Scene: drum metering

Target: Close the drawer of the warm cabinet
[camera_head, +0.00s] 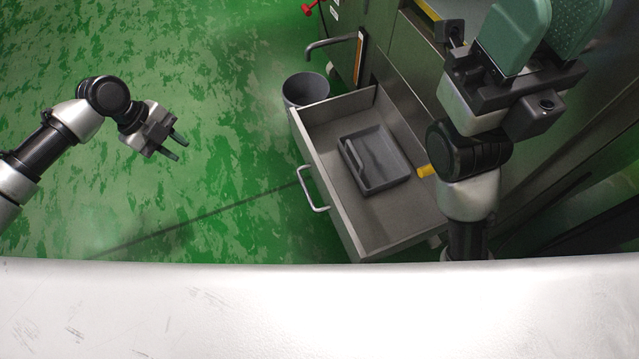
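The drawer (325,205) of the warm cabinet is pulled out and stands open toward the left. It has a light metal handle (314,190) on its front and a dark grey tray (360,180) inside. The green-grey cabinet (396,48) is behind it, partly hidden by my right arm. My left gripper (180,148) is open and empty, over the floor to the left of the drawer and apart from the handle. My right gripper (550,30) is at the top right, its green-padded fingers large and close to the camera; whether they are open is unclear.
A grey bucket (306,90) stands under a bent metal spout (330,43) just behind the drawer. A yellow piece (426,171) shows at the drawer's right side. A white surface (300,310) spans the bottom. The green floor (220,60) on the left is clear.

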